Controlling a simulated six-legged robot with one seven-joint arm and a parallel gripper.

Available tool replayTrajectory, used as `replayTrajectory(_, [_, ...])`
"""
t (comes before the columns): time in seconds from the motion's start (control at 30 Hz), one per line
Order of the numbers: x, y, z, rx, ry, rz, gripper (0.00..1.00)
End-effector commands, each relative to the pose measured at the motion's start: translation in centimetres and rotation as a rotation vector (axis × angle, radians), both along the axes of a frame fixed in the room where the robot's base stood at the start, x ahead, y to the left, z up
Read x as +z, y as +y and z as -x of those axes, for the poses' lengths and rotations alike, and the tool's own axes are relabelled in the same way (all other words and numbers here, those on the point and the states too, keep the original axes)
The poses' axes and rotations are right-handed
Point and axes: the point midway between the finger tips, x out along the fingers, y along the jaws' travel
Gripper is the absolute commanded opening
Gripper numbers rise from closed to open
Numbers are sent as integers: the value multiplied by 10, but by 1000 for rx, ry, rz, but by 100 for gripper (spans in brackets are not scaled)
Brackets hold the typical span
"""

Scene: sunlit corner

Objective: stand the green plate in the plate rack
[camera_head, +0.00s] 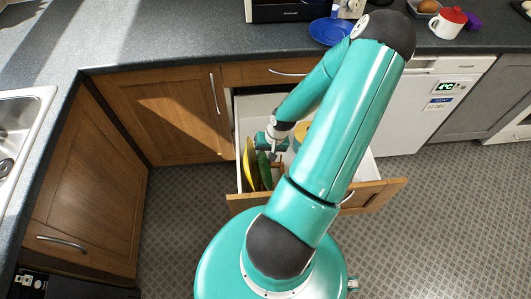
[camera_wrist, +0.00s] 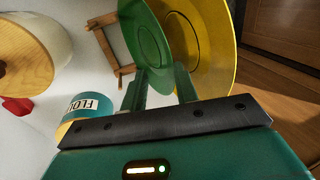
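The green plate (camera_head: 264,170) stands on edge in the open drawer, beside the yellow plate (camera_head: 250,163). In the wrist view the green plate (camera_wrist: 150,38) partly covers the yellow plate (camera_wrist: 205,45). The wooden plate rack (camera_wrist: 97,27) shows partly behind the green plate; its lower parts are hidden. My gripper (camera_head: 271,146) is just above the green plate in the head view. In the wrist view my gripper's fingers (camera_wrist: 160,82) are apart, with the green plate's near rim at their tips. I see no clear grip on it.
The drawer (camera_head: 375,188) also holds a flour tin (camera_wrist: 88,106) and a round wooden-topped container (camera_wrist: 28,60), left of my gripper in the wrist view. A blue plate (camera_head: 330,31) and a red-lidded white pot (camera_head: 447,22) are on the worktop.

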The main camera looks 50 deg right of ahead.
Motion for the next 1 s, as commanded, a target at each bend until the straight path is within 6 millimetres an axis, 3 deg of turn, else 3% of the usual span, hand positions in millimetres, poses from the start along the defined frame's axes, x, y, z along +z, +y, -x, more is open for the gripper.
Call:
replayTrajectory(0.27, [21,-5,5,-4,-1,4,30])
replayTrajectory(0.73, [115,-22,26,-3,0,4,30])
replayTrajectory(1.0, [133,-24,29,0,0,0,30])
